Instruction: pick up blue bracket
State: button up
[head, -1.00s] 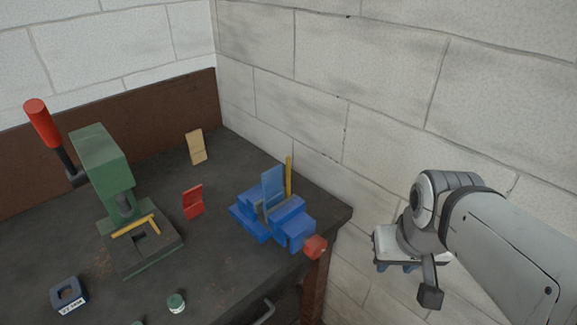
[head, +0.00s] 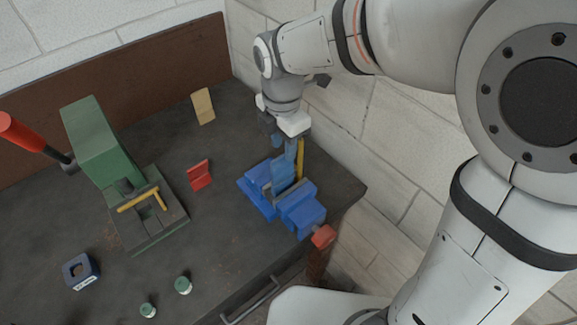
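The blue bracket (head: 283,172) is a flat, light blue piece standing upright in the jaws of a blue vise (head: 302,213) on the dark bench. A narrow yellow piece (head: 301,155) stands upright just to its right. My gripper (head: 286,143) points down at the top of the bracket, with its fingers around or right beside the top edge. The fingers overlap the bracket's top in the picture. I cannot tell whether they are closed on it or still apart from it.
A green press (head: 100,145) with a red-handled lever and yellow bar stands left on the bench (head: 225,235). Walls close the back.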

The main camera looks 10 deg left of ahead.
aim_at(283, 179)
jog(key=shift+n, duration=0.3)
jog(key=f, duration=0.2)
jog(key=f+p, duration=0.1)
jog(key=f, duration=0.2)
jog(key=s+f+p, duration=0.1)
jog(key=f, duration=0.1)
jog(key=shift+s+a+f, duration=0.1)
jog(key=shift+f, duration=0.3)
jog(key=shift+c, duration=0.3)
grip_shut()
